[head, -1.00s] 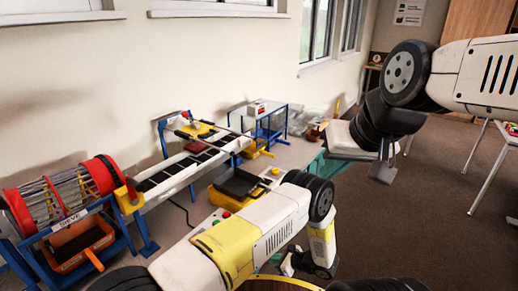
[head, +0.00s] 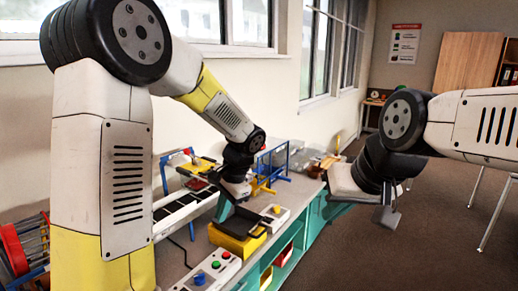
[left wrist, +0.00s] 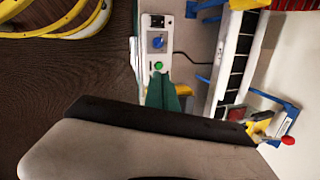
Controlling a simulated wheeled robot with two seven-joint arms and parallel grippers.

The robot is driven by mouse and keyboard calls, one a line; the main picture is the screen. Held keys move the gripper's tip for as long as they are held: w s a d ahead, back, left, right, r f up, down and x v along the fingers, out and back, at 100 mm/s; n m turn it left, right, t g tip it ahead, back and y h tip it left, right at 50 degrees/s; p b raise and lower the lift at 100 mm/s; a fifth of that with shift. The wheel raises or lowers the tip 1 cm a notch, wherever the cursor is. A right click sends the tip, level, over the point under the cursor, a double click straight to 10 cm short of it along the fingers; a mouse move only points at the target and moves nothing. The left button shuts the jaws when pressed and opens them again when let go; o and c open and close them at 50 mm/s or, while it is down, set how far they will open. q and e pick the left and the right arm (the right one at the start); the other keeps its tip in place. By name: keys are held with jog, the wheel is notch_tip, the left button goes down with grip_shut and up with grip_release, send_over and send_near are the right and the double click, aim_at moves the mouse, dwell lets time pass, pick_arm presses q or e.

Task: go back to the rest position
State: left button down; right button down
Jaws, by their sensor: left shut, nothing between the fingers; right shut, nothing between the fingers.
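My left arm rises at the left of the head view and bends over and down to the bench. My left gripper (head: 223,209) has teal fingers that are shut and empty, above the bench near a yellow bin (head: 237,241). The teal fingers also show in the left wrist view (left wrist: 164,92), shut, over the bench side of the scene. My right gripper (head: 386,216) hangs at the right of the head view, shut and empty, with grey fingers pointing down in front of the floor.
A conveyor (head: 178,212) runs along the bench (head: 200,243) behind my left arm. A control box (head: 210,272) with coloured buttons sits at the front. A red-ringed drum (head: 14,248) is partly hidden at far left. A blue frame (head: 272,165) stands farther back.

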pick_arm(q)
jog(key=s+a+r+n+t+h, duration=0.2)
jog(key=s+r+n, duration=0.2)
jog(key=s, duration=0.5)
jog(key=s+a+r+n+t+h, duration=0.2)
jog(key=s+r+n+t+h, duration=0.1)
jog(key=s+r, duration=0.6)
jog(key=shift+n+h, duration=0.3)
jog(key=shift+n, duration=0.5)
